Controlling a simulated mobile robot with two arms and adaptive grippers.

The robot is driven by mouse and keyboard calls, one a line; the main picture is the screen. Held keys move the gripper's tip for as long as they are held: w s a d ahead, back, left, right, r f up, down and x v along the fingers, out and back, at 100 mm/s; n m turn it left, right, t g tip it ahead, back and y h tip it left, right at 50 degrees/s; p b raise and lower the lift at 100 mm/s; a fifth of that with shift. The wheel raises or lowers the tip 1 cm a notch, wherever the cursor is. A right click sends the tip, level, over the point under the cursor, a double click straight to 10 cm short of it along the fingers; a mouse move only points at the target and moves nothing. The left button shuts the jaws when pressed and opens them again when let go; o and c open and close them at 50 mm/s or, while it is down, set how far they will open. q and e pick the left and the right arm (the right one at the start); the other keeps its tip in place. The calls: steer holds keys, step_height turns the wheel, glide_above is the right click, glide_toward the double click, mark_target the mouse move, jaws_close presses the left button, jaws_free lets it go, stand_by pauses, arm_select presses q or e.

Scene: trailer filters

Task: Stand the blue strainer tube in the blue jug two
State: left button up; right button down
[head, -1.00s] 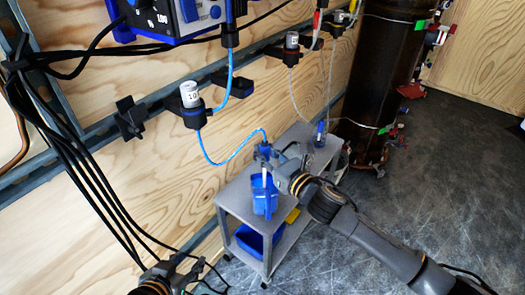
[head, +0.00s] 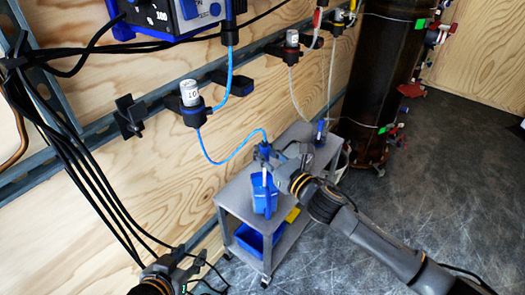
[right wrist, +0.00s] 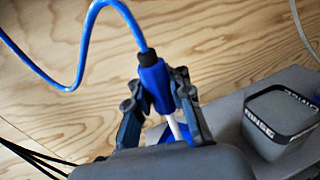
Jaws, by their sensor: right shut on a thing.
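My right gripper (head: 268,153) is shut on the blue strainer tube (right wrist: 153,82), which has a black collar, a blue body and a thin white lower tube. A blue hose runs from its top. The strainer is near upright over the blue jug (head: 262,200) on the cart; its white tube passes in front of or into the jug, and I cannot tell which. The lower end is hidden in the right wrist view. My left gripper (head: 182,268) is at the bottom left, away from the jug; its fingers are too small to read.
The grey cart (head: 240,197) stands by the plywood wall. A grey container marked RINSE (right wrist: 280,122) stands right of the strainer in the right wrist view. A blue bin (head: 255,240) is on the lower shelf. A dark cylinder (head: 380,80) stands behind; black cables hang at left.

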arm_select(q)
steer(key=shift+w+d+r, duration=0.15)
steer(key=shift+w+r, duration=0.2)
arm_select(e)
steer(key=shift+f, duration=0.1)
stand_by(0.3)
steer(key=c, duration=1.1)
jaws_free()
steer(key=v, duration=1.2)
